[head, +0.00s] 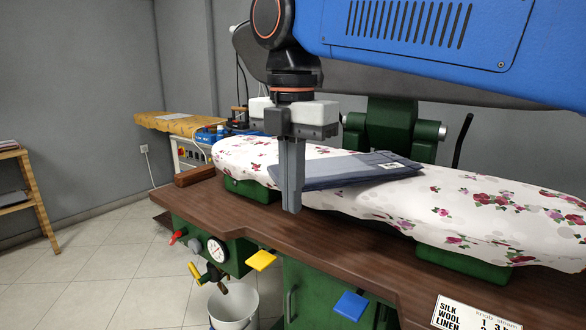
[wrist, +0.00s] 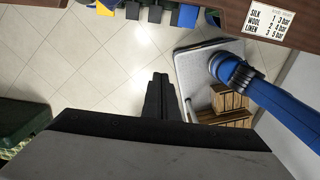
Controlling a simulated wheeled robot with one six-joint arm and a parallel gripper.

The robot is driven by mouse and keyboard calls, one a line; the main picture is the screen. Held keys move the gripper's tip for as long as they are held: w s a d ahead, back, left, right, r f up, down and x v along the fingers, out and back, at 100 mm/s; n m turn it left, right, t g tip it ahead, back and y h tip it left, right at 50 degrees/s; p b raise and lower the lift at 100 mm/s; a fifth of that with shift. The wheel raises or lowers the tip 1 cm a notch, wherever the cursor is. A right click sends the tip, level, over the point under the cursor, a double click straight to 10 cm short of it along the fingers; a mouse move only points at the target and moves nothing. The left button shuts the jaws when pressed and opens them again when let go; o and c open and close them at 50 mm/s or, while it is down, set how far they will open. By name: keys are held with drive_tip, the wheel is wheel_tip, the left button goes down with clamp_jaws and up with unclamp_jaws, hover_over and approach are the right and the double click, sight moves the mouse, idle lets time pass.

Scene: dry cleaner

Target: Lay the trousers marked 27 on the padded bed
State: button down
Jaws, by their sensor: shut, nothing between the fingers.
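The folded dark blue trousers (head: 345,171) lie flat on the padded bed (head: 478,200), which has a white cover with pink and red flowers. A small pale tag (head: 390,165) is on their right part; its number is too small to read. My gripper (head: 291,208) points down in front of the bed and hides part of its front edge and the left end of the trousers. It is shut and empty, apart from the trousers. In the wrist view its fingers (wrist: 160,80) are together over the floor, with no trousers in sight.
The brown wooden table edge (head: 350,245) runs below the bed. Under it are a gauge (head: 217,249), a yellow pedal-like plate (head: 261,260), a blue one (head: 350,305) and a white bucket (head: 233,305). Green machinery (head: 390,128) stands behind the bed. The bed's right side is clear.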

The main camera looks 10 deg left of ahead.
drive_tip(key=shift+w+d+f, duration=0.25)
drive_tip(key=shift+w+f, duration=0.25)
drive_tip(key=shift+w, duration=0.1)
drive_tip(key=shift+w+d+f, duration=0.25)
drive_tip(key=shift+w+f, duration=0.25)
drive_tip(key=shift+w, duration=0.15)
drive_tip(key=shift+w+d+f, duration=0.25)
drive_tip(key=shift+w+f, duration=0.25)
drive_tip(key=shift+w, duration=0.1)
drive_tip(key=shift+w+d, duration=0.2)
drive_tip(key=shift+w, duration=0.3)
drive_tip(key=shift+w+d, duration=0.2)
drive_tip(key=shift+w, duration=0.3)
